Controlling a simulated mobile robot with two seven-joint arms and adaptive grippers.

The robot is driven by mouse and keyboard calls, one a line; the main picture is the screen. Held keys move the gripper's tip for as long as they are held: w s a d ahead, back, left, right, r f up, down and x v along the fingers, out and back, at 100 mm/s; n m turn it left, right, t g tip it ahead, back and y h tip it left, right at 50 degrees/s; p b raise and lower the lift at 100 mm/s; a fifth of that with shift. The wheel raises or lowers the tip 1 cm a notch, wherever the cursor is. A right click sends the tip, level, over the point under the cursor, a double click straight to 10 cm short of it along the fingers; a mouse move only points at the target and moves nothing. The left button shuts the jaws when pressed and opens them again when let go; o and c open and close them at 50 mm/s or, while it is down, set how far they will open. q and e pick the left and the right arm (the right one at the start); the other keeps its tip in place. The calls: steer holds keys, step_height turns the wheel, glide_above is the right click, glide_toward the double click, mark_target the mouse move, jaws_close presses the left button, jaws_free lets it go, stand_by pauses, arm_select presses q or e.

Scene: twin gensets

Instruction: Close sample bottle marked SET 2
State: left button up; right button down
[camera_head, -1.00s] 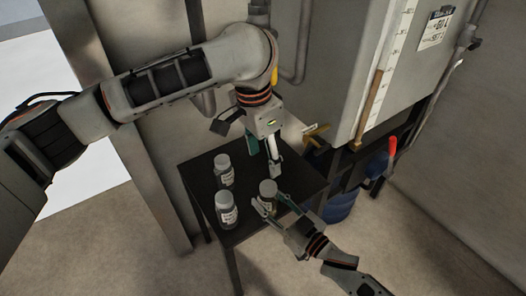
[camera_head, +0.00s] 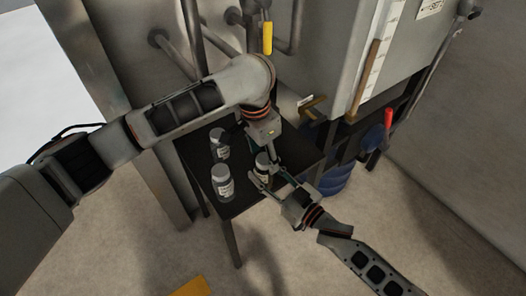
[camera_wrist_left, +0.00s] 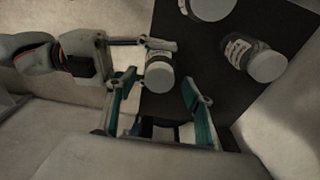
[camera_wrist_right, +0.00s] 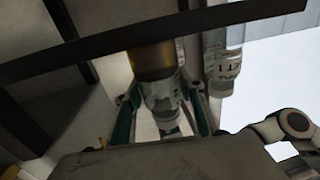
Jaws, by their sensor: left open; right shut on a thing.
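Three small bottles with pale caps show in the head view: a back one (camera_head: 219,152), a front one (camera_head: 223,183) and one at the right (camera_head: 262,166). My right gripper (camera_head: 264,176) is shut on the right bottle, which also shows in the left wrist view (camera_wrist_left: 160,78) and in the right wrist view (camera_wrist_right: 161,97), with amber contents. I cannot read its label fully. My left gripper (camera_wrist_left: 160,104) is open just above this bottle, a finger to either side of its top, apart from it. One other bottle (camera_wrist_right: 222,66) has a label ending in "T 1".
The bottles are on a small dark table (camera_head: 245,203). Close behind stand a grey tank with a level scale (camera_head: 372,70), a brass tap (camera_head: 313,106), a red-handled valve (camera_head: 388,117) and a blue container (camera_head: 336,180). The floor in front is mostly clear.

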arm_select(q)
steer(key=c, duration=1.4)
steer(key=shift+o, duration=0.2)
steer(key=shift+m, duration=1.6)
steer(key=shift+w, duration=0.1)
steer(key=o, duration=1.2)
